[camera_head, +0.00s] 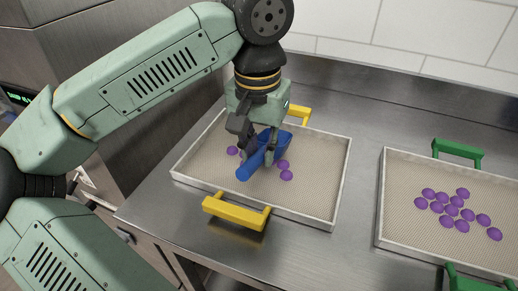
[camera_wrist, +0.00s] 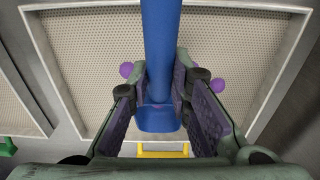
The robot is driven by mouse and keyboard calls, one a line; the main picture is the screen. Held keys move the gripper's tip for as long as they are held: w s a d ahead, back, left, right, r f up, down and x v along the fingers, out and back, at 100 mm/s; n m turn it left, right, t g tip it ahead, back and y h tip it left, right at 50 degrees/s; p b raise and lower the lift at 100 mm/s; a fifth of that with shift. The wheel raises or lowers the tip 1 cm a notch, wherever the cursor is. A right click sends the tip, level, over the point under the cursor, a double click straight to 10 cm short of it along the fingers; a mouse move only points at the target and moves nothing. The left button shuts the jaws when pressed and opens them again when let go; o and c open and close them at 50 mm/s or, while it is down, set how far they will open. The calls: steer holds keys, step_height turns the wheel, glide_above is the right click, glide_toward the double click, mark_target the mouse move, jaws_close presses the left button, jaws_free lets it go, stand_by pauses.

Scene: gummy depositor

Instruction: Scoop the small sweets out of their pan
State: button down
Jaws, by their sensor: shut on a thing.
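My gripper (camera_head: 255,150) is shut on the handle of a blue scoop (camera_head: 265,155), low over the yellow-handled pan (camera_head: 318,212). In the wrist view the scoop's handle (camera_wrist: 160,50) runs between my fingers (camera_wrist: 158,88). Its blue head (camera_wrist: 157,118) lies further down that picture. A few small purple sweets show in this pan: one (camera_head: 232,150) left of the scoop and others (camera_head: 286,175) to its right. In the wrist view one sweet (camera_wrist: 126,70) is beside my left finger. Sweets in the scoop are hidden or too small to tell.
A second pan (camera_head: 382,190) with green handles (camera_head: 458,150) stands to the right and holds several purple sweets (camera_head: 452,205). The yellow handles (camera_head: 237,213) stick up at the first pan's ends. Bare steel counter (camera_head: 362,125) lies between the pans. A tiled wall (camera_head: 420,35) is behind.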

mark_target(260, 152)
steer(key=shift+w, duration=0.15)
steer(key=shift+r, duration=0.1)
steer(key=shift+r+p, duration=2.05)
steer(key=shift+r, duration=1)
steer(key=shift+f, duration=0.1)
